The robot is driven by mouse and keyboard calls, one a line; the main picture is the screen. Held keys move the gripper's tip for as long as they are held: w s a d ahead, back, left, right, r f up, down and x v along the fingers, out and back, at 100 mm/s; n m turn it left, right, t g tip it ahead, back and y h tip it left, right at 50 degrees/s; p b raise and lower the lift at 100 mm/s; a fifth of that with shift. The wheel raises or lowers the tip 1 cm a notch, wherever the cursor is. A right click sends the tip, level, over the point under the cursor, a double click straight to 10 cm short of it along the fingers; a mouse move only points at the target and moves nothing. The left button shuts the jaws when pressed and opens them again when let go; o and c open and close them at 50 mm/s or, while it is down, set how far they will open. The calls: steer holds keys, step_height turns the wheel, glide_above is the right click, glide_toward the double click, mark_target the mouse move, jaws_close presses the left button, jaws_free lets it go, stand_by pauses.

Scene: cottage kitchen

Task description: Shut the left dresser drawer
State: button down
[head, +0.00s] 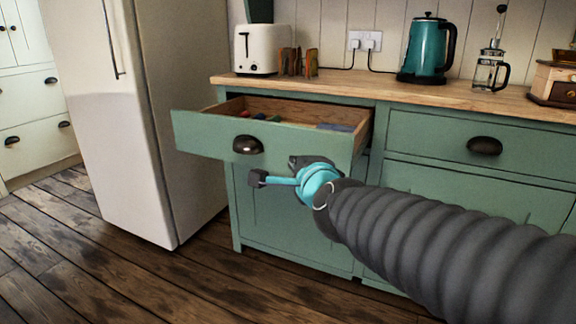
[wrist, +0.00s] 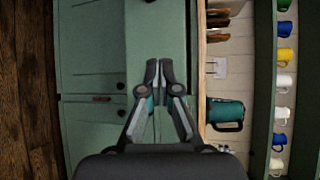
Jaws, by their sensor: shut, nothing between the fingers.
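The left dresser drawer (head: 215,135) is pulled well out of the green dresser. Its green front has a dark cup handle (head: 248,145), and small coloured items (head: 335,127) lie inside it. In the wrist view, which is turned sideways, the drawer front (wrist: 155,35) fills the upper middle, with its handle cut off at the top edge. My gripper (head: 298,162) is in front of the drawer, to the right of the handle. In the wrist view, my gripper's fingertips (wrist: 160,70) are together and empty before the green front. I cannot tell whether they touch it.
The right drawer (head: 480,145) is closed. A white fridge (head: 140,120) stands left of the dresser. The wooden worktop (head: 390,93) holds a toaster (head: 262,48), a toast rack (head: 298,62), a teal kettle (head: 426,50) and a French press (head: 490,70). The floor at left is clear.

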steer(key=w+a+m+t+h+b, duration=0.25)
steer(key=w+a+m+h, duration=0.2)
steer(key=m, duration=0.75)
steer(key=m+h+b, duration=0.1)
steer(key=m+h, duration=0.6)
steer(key=m, duration=0.5)
glide_toward(292, 153)
steer(key=shift+g, duration=0.25)
steer(key=p+x, duration=0.1)
steer(key=x, duration=0.5)
steer(key=shift+w+d+r, duration=0.1)
steer(key=shift+w+r, duration=0.1)
steer(key=shift+w, duration=0.05)
steer(key=shift+w+d, duration=0.1)
steer(key=shift+w, duration=0.2)
